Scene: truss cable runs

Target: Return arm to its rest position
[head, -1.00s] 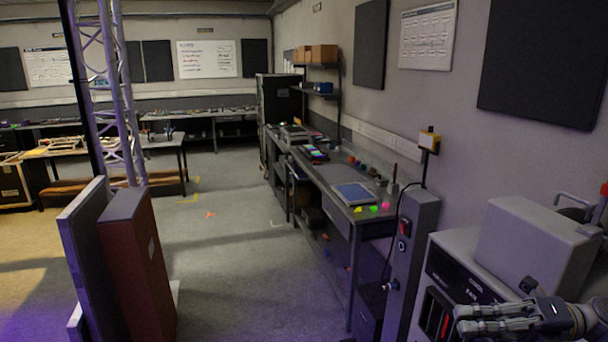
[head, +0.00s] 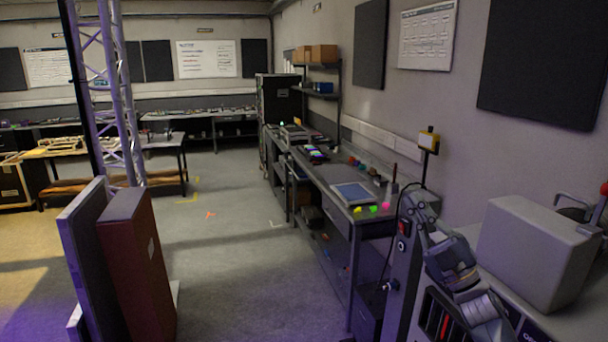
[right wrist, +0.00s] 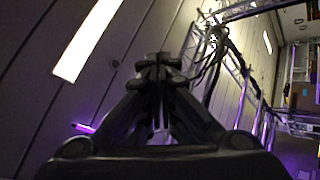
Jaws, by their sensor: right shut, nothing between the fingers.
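My right gripper (head: 417,204) is at the lower right of the head view, with its fingers pointing up and to the left. It is in front of the grey post and beside the grey machine. In the right wrist view its fingers (right wrist: 158,66) are together with nothing between them. My left gripper is not in view.
A grey machine (head: 545,250) stands close at the lower right, and a grey post (head: 398,285) is just left of it. A long workbench (head: 322,172) runs along the right wall. A dark red case (head: 138,265) stands at the lower left.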

